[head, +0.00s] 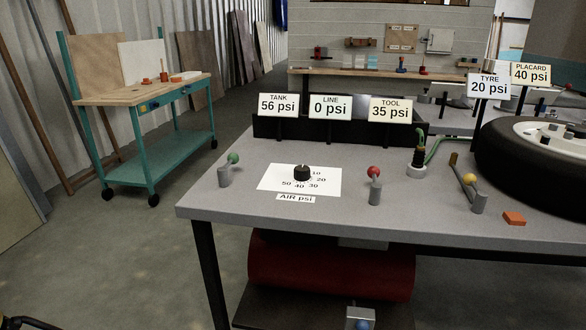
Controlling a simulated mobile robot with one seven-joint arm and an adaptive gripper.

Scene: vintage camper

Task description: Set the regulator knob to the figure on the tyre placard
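The regulator knob (301,173) is a small dark round knob on a white dial card (271,182) at the front left of the grey bench. The card shows figures 10, 20, 30, 40 and 50 around the knob and is labelled "AIR psi" below. The knob's pointing direction is too small to tell. The tyre placard (530,73) at the upper right reads 40 psi. Signs read TANK 56 psi (279,105), LINE 0 psi (330,106), TOOL 35 psi (390,109) and TYRE 20 psi (489,86). My gripper is not clearly in view.
Levers with green (233,158), red (374,172) and yellow (469,179) balls stand on the bench (330,221). A tyre (520,155) lies at the right, an orange block (514,218) in front. A red tank (330,268) sits below. Floor at left is clear.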

